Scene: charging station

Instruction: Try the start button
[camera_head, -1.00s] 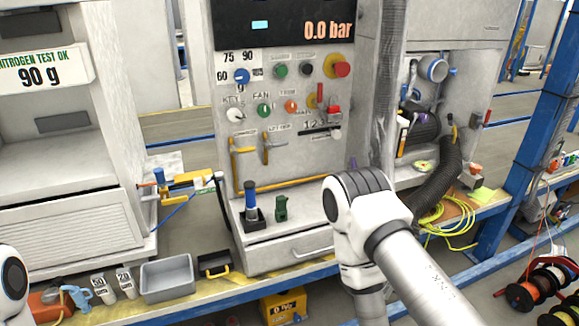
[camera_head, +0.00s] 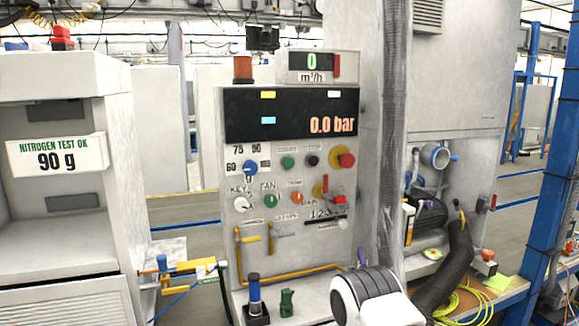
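The control panel (camera_head: 290,220) stands upright in the middle of the head view. In its upper button row are a green button (camera_head: 287,162), a black button (camera_head: 313,161) and a red mushroom button (camera_head: 346,160) on yellow. The small labels above the green and black buttons are too blurred to read surely. The green button looks unpressed and nothing touches it. A rounded link of my arm shows at the bottom, in front of the panel's base; no fingers show. Neither gripper is in view.
The display (camera_head: 290,115) reads 0.0 bar. A blue selector knob (camera_head: 249,167), a green fan knob (camera_head: 270,200) and an orange knob (camera_head: 297,198) sit nearby. Yellow-handled levers (camera_head: 248,240) are lower left. A corrugated duct (camera_head: 393,130) runs down the right side. The space before the buttons is clear.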

